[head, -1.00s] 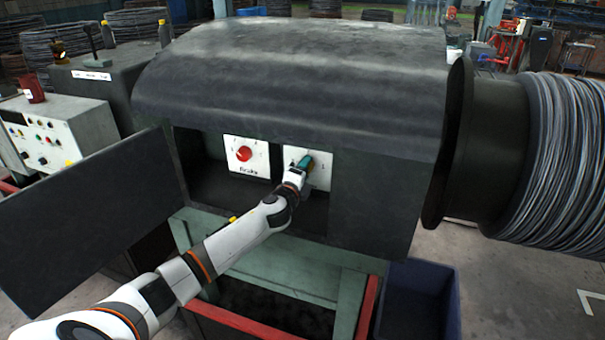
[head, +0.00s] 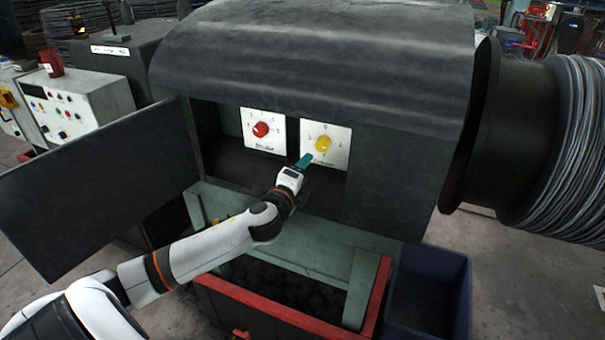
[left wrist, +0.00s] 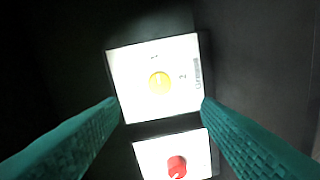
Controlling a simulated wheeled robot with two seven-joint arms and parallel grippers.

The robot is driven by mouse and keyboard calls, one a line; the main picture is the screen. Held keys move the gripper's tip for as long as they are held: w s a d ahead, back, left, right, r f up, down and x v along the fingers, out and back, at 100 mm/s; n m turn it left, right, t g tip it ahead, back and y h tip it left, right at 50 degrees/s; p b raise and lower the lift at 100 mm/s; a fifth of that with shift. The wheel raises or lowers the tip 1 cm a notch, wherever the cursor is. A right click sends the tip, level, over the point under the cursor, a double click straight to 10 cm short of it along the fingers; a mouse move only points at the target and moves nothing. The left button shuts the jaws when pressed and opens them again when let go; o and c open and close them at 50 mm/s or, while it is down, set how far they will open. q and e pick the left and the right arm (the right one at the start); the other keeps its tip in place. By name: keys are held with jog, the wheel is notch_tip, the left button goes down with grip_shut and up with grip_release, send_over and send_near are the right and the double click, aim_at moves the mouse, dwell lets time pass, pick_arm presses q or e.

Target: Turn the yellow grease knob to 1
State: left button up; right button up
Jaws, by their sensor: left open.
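The yellow grease knob (head: 323,143) sits on a white square plate (head: 339,154) inside the open housing. It also shows in the left wrist view (left wrist: 160,82), on its plate with a "2" and other marks. Which mark the knob points to I cannot tell. My left gripper (head: 305,160) is in front of and a little below the knob, apart from it. In the left wrist view its two teal fingers (left wrist: 160,108) are spread wide with nothing between them at the tips. My right gripper is not in view.
A red knob (head: 261,130) on a second white plate is left of the yellow one. The dark housing door (head: 95,185) stands open at left. The hood (head: 310,60) overhangs the recess. A wire drum (head: 570,150) is at right, and a blue bin (head: 430,290) is below.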

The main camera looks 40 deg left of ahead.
pick_arm(q)
jog(key=shift+f, duration=0.1)
dwell(0.4)
jog(key=s+d+f+n+g, duration=0.7)
jog(key=s+d+f+n, duration=0.2)
jog(key=s+f, duration=0.5)
jog(key=s+d+f+n+g+h, duration=0.25)
jog(key=s+d, duration=0.25)
jog(key=s, duration=0.4)
jog(key=s+d+f+n+g+h, duration=0.15)
jog(key=s+d+n+g, duration=0.3)
jog(key=s, duration=0.45)
notch_tip(320, 180, down, 28)
jog(key=s, duration=0.2)
jog(key=s+a+f+g, duration=0.1)
jog(key=s+a+f, duration=0.1)
jog(key=s+f, duration=1.2)
jog(key=shift+s+a+m+g, duration=0.25)
jog(key=shift+s+m+g, duration=0.15)
jog(key=shift+s, duration=0.3)
